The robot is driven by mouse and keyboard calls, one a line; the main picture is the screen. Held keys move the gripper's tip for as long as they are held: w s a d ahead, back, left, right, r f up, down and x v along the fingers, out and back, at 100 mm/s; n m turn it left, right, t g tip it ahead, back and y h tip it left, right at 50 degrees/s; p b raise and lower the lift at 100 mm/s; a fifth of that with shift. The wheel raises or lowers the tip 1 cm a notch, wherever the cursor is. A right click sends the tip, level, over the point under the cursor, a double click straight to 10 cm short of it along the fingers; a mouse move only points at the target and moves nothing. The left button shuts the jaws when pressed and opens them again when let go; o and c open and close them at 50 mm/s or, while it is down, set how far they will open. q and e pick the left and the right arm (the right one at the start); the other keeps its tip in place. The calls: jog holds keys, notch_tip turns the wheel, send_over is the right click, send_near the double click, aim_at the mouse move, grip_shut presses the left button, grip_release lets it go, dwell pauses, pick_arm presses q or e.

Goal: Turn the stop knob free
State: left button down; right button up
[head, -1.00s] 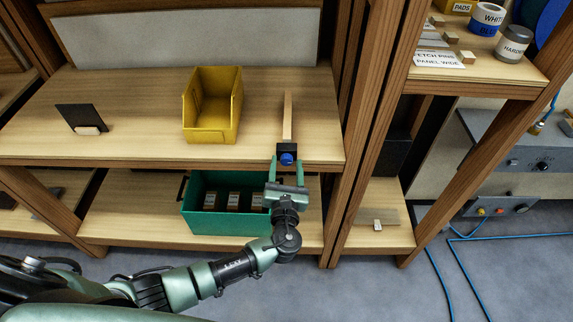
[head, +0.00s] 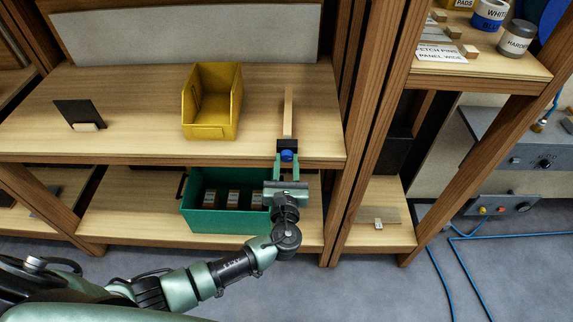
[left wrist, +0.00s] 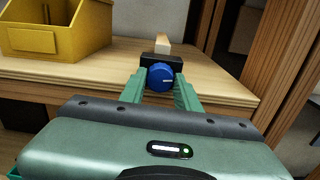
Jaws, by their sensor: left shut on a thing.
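The stop knob (head: 287,155) is a round blue knob on a black block (head: 288,145) at the front edge of the shelf. A pale wooden strip (head: 288,110) runs back from the block. The fingers (left wrist: 160,84) also show in the left wrist view. My right gripper is not in view.
A yellow bin (head: 211,127) stands left of the strip on the same shelf (head: 130,120). A black holder (head: 79,115) is farther left. A green crate (head: 215,220) with several blocks sits on the lower shelf. A wooden post (head: 370,130) rises to the right.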

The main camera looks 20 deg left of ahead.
pick_arm(q)
jog(key=n+b, duration=0.1)
jog(key=n, duration=0.1)
jog(key=n+b, duration=0.1)
jog(key=b, duration=0.1)
jog(key=n+b, duration=0.1)
jog(key=n, duration=0.1)
jog(key=shift+f+n, duration=0.25)
jog(key=shift+n, duration=0.05)
jog(key=n+b, duration=0.3)
jog(key=shift+n, duration=0.3)
jog(key=n+b, duration=0.4)
jog(key=n, duration=0.1)
jog(key=shift+r, duration=0.1)
jog(key=shift+r+n+b, duration=0.15)
jog(key=shift+n+b, duration=0.65)
jog(key=shift+n, duration=0.2)
jog(key=c, duration=1)
grip_release()
